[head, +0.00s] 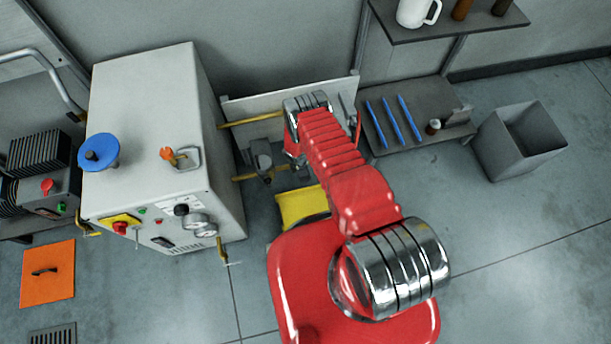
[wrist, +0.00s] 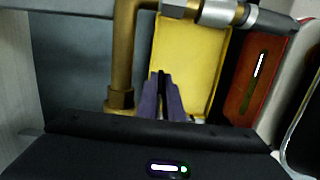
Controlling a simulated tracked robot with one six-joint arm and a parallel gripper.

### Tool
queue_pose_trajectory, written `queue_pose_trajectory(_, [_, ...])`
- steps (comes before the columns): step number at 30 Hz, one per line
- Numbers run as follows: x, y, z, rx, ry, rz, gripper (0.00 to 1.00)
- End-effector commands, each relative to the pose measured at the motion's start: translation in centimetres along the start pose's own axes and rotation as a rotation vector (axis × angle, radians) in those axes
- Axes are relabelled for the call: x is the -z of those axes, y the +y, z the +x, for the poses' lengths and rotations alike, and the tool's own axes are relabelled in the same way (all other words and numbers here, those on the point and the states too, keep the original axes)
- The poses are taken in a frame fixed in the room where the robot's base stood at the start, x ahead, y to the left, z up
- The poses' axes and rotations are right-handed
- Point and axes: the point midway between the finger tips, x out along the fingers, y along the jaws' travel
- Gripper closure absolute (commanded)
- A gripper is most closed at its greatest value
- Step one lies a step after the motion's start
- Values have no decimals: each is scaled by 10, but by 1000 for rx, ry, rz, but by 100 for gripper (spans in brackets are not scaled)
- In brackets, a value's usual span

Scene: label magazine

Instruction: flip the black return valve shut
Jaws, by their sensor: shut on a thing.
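My gripper (wrist: 161,76) shows in the wrist view with its two dark purple fingers close together, shut on a thin black piece between the tips. I take this piece to be the handle of the black return valve; most of it is hidden by the fingers. A brass pipe (wrist: 122,60) rises just left of the fingers and bends right at the top. It meets a silver fitting (wrist: 218,13) with a black end at the upper right. In the head view my red arm hides the gripper and the valve; brass pipes (head: 252,119) run beside it.
A yellow panel (wrist: 195,60) lies behind the fingers; a yellow piece (head: 301,206) shows beside my arm. A grey cabinet (head: 150,130) with a blue handwheel (head: 99,152) stands left. A shelf with blue strips (head: 390,122) and a grey bin (head: 518,140) stand right. Floor at lower right is clear.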

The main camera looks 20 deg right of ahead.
Motion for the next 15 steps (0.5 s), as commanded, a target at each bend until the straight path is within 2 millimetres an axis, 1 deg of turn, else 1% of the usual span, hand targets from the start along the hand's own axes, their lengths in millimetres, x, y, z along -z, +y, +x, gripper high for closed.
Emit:
queue_pose_trajectory(1, [1,-2,1,2,10,1,100])
queue_pose_trajectory(14, [2,-1,1,-2,29,-2,100])
queue_pose_trajectory(15, [2,-1,1,-2,29,-2,92])
